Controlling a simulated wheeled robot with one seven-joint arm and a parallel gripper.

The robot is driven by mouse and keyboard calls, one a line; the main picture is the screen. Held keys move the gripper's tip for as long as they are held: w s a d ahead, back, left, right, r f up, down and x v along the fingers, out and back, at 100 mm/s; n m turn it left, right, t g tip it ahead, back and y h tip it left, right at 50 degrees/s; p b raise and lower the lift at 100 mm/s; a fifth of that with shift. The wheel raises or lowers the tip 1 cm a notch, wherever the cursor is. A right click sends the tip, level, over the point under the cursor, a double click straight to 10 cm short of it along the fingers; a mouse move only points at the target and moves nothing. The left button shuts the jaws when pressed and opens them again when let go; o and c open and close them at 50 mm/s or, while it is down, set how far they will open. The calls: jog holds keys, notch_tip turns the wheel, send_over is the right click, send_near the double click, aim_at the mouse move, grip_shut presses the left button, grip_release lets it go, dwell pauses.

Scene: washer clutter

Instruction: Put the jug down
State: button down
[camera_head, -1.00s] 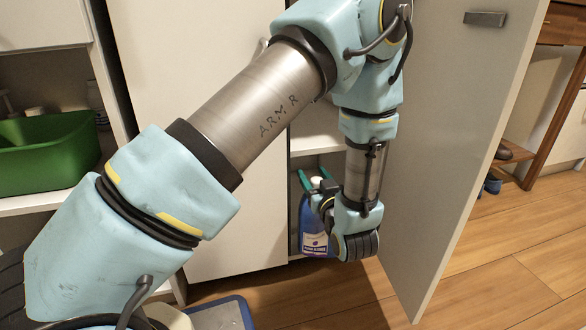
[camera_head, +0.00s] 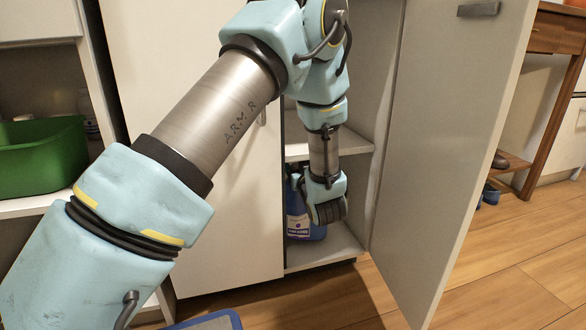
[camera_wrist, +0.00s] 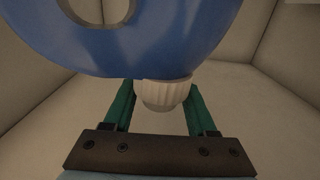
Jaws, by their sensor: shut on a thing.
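The blue jug (camera_head: 300,222) with a printed label is inside the open cabinet in the head view, low in the lower compartment, just above or on the cabinet floor (camera_head: 322,250). I cannot tell whether its base touches. It looks upright. My gripper (camera_head: 300,180) is at the jug's top, and my wrist hides part of the jug. In the wrist view, the green fingers of my gripper (camera_wrist: 163,98) stand either side of the white cap (camera_wrist: 163,92), shut on the jug near its neck. The blue body and handle opening (camera_wrist: 150,45) show beyond.
A cabinet shelf (camera_head: 350,145) lies above the jug, close around my forearm. The open door (camera_head: 440,150) stands to the right, and a closed panel (camera_head: 200,225) to the left. A green tub (camera_head: 40,160) sits on a shelf at far left. Wooden floor lies in front.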

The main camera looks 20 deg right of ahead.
jog(key=shift+w+d+f+b, duration=0.1)
jog(key=shift+w+f+b, duration=0.55)
jog(key=shift+w+b, duration=0.25)
jog(key=shift+c, duration=1)
grip_release()
jog(key=shift+f, duration=0.15)
